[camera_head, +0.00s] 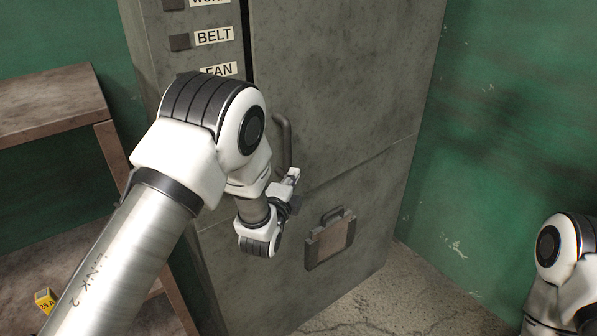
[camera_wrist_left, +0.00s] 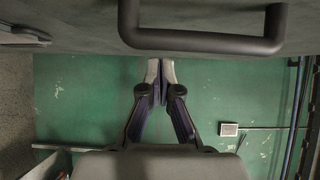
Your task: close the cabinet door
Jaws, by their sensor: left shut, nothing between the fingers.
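The grey metal cabinet's door (camera_head: 345,85) stands in the middle of the head view. A narrow dark gap runs along its left edge beside the label panel, so it looks slightly ajar or nearly flush; I cannot tell which. Its dark bar handle (camera_head: 284,140) is partly hidden by my left arm. The handle (camera_wrist_left: 200,41) spans the top of the left wrist view. My left gripper (camera_head: 292,178) is just below the handle, close to the door face. Its fingertips (camera_wrist_left: 161,70) are together and empty, and do not hold the handle. My right gripper is out of view.
A lower cabinet panel with a latch (camera_head: 330,240) lies below the door. A brown shelf (camera_head: 50,105) stands at the left, with a small yellow block (camera_head: 45,300). A green wall (camera_head: 510,110) is at the right. Cracked floor (camera_head: 370,300) is clear in front.

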